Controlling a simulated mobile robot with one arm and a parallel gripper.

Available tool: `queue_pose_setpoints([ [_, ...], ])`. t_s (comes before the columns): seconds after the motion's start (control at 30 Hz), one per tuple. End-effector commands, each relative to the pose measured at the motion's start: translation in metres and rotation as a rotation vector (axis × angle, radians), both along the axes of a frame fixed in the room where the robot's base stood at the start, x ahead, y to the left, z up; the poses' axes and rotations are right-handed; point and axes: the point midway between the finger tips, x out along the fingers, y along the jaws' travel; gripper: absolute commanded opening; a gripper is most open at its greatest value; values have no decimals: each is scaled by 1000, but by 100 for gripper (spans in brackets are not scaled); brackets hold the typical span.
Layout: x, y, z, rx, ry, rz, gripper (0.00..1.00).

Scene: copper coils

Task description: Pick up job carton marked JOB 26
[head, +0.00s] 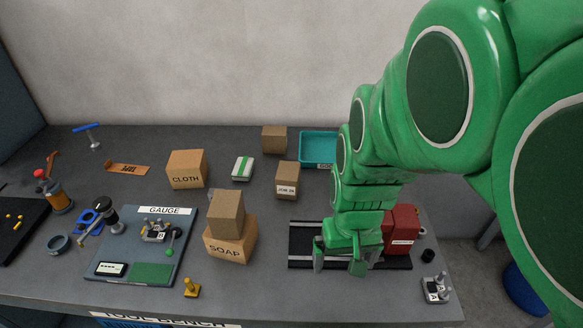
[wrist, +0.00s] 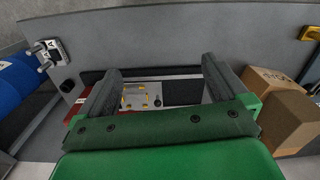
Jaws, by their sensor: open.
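The JOB 26 carton (head: 288,175) is a small brown box with a white label on its front. In the head view it stands upright on the grey bench, right of the green-striped white box. My gripper (head: 338,264) is open, fingers pointing down over the black tray, nearer the front edge and to the right of the carton. In the wrist view, my gripper (wrist: 160,78) shows spread fingers with nothing held between them. A pale plate with yellow spots lies below them. The JOB 26 carton is not visible in the wrist view.
The SOAP carton (head: 229,246) with a plain box (head: 226,212) on it stands left of the black tray (head: 302,239). A red box (head: 401,229) is just right of my gripper. A plain carton (head: 274,138) and teal bin (head: 317,147) stand behind the JOB 26 carton.

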Motion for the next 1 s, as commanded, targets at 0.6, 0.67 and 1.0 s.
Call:
queue_pose_setpoints([
  [0.6, 188, 74, -66, -2, -533, -233, 100],
  [0.67, 203, 81, -70, -3, -590, -246, 100],
  [1.0, 274, 118, -76, 13, -938, -290, 100],
])
